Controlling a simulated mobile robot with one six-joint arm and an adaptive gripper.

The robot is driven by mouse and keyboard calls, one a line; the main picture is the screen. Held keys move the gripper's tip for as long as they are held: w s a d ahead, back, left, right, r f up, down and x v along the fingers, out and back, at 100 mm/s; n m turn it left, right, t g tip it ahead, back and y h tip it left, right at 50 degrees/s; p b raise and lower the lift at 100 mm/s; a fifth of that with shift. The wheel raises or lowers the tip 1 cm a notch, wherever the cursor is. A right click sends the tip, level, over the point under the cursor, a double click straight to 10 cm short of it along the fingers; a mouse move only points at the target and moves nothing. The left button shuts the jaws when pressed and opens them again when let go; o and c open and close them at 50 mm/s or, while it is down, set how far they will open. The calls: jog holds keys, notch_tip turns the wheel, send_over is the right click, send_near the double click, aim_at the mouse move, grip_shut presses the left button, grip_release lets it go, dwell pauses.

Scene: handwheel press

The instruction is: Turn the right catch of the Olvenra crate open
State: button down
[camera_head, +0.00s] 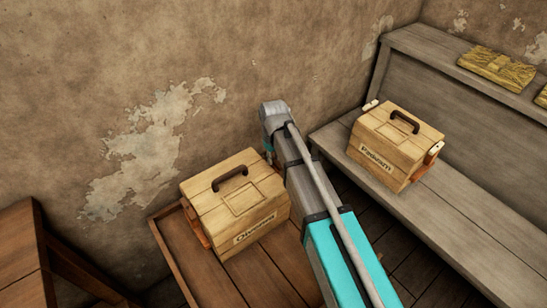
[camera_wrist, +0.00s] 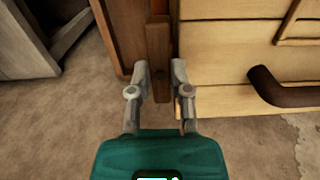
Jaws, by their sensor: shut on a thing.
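The Olvenra crate (camera_head: 232,207) is a light plank box with a dark handle on its lid. It sits on a brown wooden stand, and its side and handle show at the right of the wrist view (camera_wrist: 225,60). Its left catch (camera_head: 196,228) is a reddish-brown bar on the left side. The right catch (camera_wrist: 158,55), a brown wooden bar, lies between the fingers of my gripper (camera_wrist: 159,72), beside the crate. My gripper is shut on this bar. In the head view my arm hides the right catch and the fingertips.
A second, similar crate (camera_head: 394,145) stands on the grey bench (camera_head: 470,215) to the right. Yellowish blocks (camera_head: 496,68) lie on the bench's upper ledge. The brown stand (camera_head: 265,285) has a raised rim. A peeling wall (camera_head: 150,80) rises close behind the Olvenra crate.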

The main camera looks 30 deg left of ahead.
jog(key=c, duration=0.6)
grip_release()
jog(key=shift+o, duration=0.2)
jog(key=shift+n, duration=0.4)
jog(key=n, duration=1)
notch_tip(320, 180, up, 14)
jog(key=p, duration=1.4)
jog(key=w+d+r+m+p, duration=0.2)
jog(key=d+m, duration=0.1)
jog(key=d, duration=0.8)
jog(key=w+d+r+m+p, duration=0.2)
jog(key=d+r+m+p, duration=0.1)
jog(key=d, duration=0.9)
jog(key=shift+d+m, duration=0.15)
jog(key=shift+m, duration=0.25)
